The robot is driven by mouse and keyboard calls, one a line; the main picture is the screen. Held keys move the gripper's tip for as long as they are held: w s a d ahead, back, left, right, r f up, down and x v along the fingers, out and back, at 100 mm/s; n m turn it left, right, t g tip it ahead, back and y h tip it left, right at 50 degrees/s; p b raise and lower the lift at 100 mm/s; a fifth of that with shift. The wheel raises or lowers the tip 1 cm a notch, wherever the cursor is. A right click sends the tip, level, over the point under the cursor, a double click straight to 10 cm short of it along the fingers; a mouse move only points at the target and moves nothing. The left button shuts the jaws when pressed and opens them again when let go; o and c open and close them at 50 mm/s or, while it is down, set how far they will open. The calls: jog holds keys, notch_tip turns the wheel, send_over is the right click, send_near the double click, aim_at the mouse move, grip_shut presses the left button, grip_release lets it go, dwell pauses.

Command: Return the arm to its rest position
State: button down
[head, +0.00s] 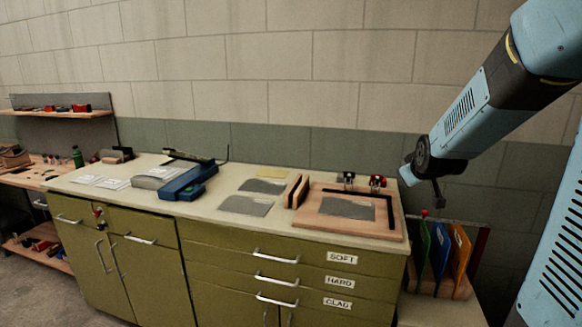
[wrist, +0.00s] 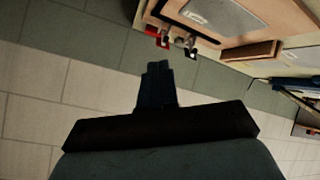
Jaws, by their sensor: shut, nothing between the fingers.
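My gripper (head: 440,193) hangs at the end of my light blue arm, at the right of the head view. It is to the right of the workbench (head: 150,188) and above the folder rack. In the wrist view my gripper (wrist: 157,70) shows dark, with its fingers together and nothing between them. The bench edge and the wooden board with its clamps lie beyond the fingertips, apart from them.
A wooden board (head: 310,224) with a grey sheet and red-tipped clamps (head: 377,182) sits at the bench's right end. A blue tool (head: 188,184) and grey sheets (head: 246,206) lie further left. Coloured folders (head: 441,250) stand in a rack below my gripper.

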jog(key=s+a+r+m+g, duration=0.1)
jog(key=s+a, duration=0.2)
jog(key=s, duration=0.7)
jog(key=s+a+r+m+g+y, duration=0.1)
jog(key=s+a+r+g, duration=0.1)
jog(key=s, duration=0.8)
jog(key=s+a+r+m+g, duration=0.1)
jog(key=s+a, duration=0.3)
jog(key=s, duration=0.6)
jog(key=shift+r+m+g+y, duration=0.15)
jog(key=shift+m+g+y, duration=0.15)
jog(key=shift+m+g, duration=0.2)
jog(key=shift+w+a, duration=0.1)
